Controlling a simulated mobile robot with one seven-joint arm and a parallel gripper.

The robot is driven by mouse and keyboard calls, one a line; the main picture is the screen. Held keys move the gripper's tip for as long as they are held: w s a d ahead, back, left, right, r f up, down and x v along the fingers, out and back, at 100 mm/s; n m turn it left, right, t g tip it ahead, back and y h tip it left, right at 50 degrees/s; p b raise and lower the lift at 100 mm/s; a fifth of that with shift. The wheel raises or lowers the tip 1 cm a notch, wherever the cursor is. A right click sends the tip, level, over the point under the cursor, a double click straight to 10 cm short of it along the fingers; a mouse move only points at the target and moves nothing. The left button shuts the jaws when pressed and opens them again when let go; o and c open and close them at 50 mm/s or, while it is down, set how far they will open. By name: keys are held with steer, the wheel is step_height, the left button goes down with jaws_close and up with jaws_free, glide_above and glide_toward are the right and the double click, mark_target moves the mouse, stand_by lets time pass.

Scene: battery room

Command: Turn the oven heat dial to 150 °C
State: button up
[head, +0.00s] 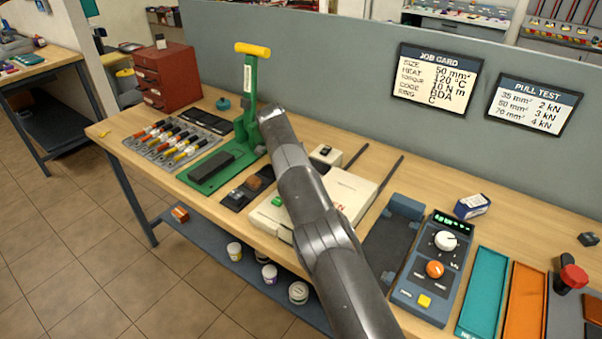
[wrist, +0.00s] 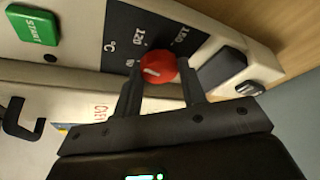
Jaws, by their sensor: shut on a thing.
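The oven's red heat dial (wrist: 156,66) sits on a dark scale plate in the wrist view. My gripper (wrist: 162,78) has one finger on each side of the dial and is shut on it. The scale (wrist: 118,35) shows °C, 120 and, further right, a tilted number I cannot read surely. In the head view the white oven (head: 350,186) is on the bench, with my arm across it. The dial and my fingers are hidden there.
A green START button (wrist: 33,25) and a black switch (wrist: 224,68) flank the scale. A green press with a yellow handle (head: 252,75) stands left of the oven, and a blue control box (head: 424,272) stands to its right. The job card (head: 436,77) reads HEAT 120 °C.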

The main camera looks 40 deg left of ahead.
steer(key=o, duration=1)
steer(key=shift+n, duration=0.3)
